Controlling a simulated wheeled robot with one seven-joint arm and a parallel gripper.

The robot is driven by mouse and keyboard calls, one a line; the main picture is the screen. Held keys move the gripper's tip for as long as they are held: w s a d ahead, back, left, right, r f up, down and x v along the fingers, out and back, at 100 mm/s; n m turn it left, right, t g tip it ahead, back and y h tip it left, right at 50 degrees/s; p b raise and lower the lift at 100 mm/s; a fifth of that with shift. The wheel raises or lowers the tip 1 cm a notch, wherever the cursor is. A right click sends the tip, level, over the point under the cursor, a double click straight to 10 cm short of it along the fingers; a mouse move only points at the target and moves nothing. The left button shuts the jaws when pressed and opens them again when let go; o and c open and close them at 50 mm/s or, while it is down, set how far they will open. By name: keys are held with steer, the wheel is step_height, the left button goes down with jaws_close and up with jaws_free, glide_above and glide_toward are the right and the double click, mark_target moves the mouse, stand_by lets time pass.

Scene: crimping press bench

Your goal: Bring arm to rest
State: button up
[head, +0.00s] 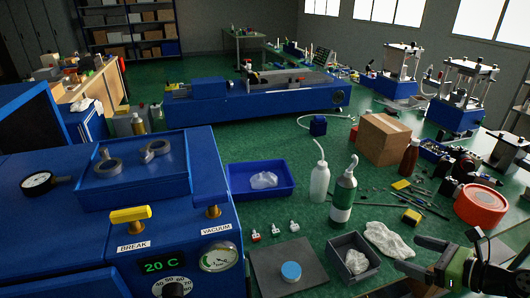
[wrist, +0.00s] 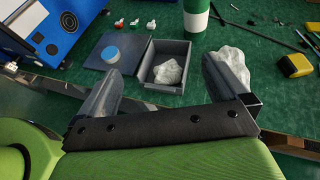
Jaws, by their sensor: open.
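My gripper (wrist: 165,92) is open, with its two grey fingers spread apart and nothing between them in the wrist view. In the head view my gripper (head: 418,255) is at the lower right, near the bench's front edge. In the wrist view a grey open box (wrist: 163,88) with a crumpled white cloth (wrist: 168,73) in it shows beyond the fingers. I cannot tell the exact height of the fingers above the bench.
A grey plate (head: 265,275) with a blue-topped disc (head: 291,271) lies left of the grey box (head: 340,247). Crumpled white plastic (head: 390,240), a green-and-white bottle (head: 343,195), a red round container (head: 482,205) and tools are nearby. A blue press (head: 90,220) fills the left.

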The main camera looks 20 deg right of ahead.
steer(key=w+a+r+n+g+h+p, duration=0.1)
steer(key=w+a+r+n+g+p, duration=0.1)
steer(key=w+a+r+n+g, duration=0.45)
steer(key=w+a+r+n+g+p, duration=0.1)
steer(key=a+r+n+p, duration=0.15)
steer(key=a+n, duration=0.75)
steer(key=s+a+r+n+h, duration=0.1)
steer(key=s+a+r+n, duration=0.15)
steer(key=a, duration=0.35)
steer(key=s+a+r+n+h, duration=0.1)
steer(key=s+a+r+n, duration=0.15)
steer(key=a, duration=0.25)
steer(key=s+a+r+n+h+p, duration=0.2)
steer(key=s+a+n, duration=0.1)
steer(key=s+n, duration=0.7)
steer(key=shift+s+a+r+p, duration=0.2)
steer(key=shift+s+a+p, duration=0.05)
steer(key=shift+a+p, duration=0.1)
steer(key=shift+t, duration=0.25)
